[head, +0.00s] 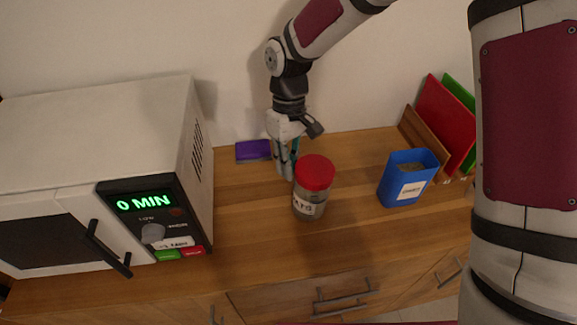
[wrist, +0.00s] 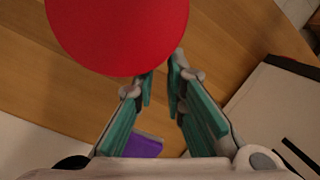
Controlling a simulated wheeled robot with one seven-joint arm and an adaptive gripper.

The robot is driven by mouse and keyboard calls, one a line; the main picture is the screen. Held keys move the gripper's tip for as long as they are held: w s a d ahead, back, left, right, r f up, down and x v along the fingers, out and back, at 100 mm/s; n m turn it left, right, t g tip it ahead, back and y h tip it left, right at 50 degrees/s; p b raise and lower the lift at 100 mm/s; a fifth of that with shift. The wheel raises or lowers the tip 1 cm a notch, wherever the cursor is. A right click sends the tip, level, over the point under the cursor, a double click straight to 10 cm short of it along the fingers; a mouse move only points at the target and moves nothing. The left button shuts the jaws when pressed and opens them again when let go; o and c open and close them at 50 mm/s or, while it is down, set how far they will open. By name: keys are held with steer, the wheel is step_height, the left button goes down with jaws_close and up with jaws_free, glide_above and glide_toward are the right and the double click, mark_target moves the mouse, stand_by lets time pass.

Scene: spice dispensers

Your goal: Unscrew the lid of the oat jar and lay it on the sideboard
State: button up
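The oat jar (head: 309,204) is a clear jar with a partly readable white label, standing upright on the wooden sideboard (head: 255,230). Its round red lid (head: 315,172) sits on top of it. The lid (wrist: 118,30) fills the upper left of the wrist view and hides the jar below. My gripper (head: 287,170) points down just behind and left of the jar, with its fingers beside the lid rather than around it. In the wrist view my gripper (wrist: 162,72) has a gap between its teal-padded fingers and nothing in it.
A white microwave (head: 150,130) showing "0 MIN" stands at the left. A purple item (head: 253,151) lies by the wall. A blue container (head: 408,178) with a label stands right of the jar, near red (head: 445,115) and green boards (head: 459,92). The sideboard in front of the jar is clear.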

steer(key=shift+c, duration=0.3)
jaws_close()
steer(key=shift+s, duration=0.1)
steer(key=s+n+p, duration=0.1)
steer(key=n, duration=0.2)
steer(key=s+n+h, duration=0.1)
steer(key=s+n, duration=0.1)
steer(key=n, duration=0.1)
steer(key=s+n+t+p, duration=0.1)
steer(key=n, duration=0.2)
steer(key=shift+s+d+r+p, duration=0.1)
steer(key=shift+s+d+p, duration=0.2)
steer(key=shift+s, duration=0.05)
steer(key=shift+c, duration=1)
jaws_free()
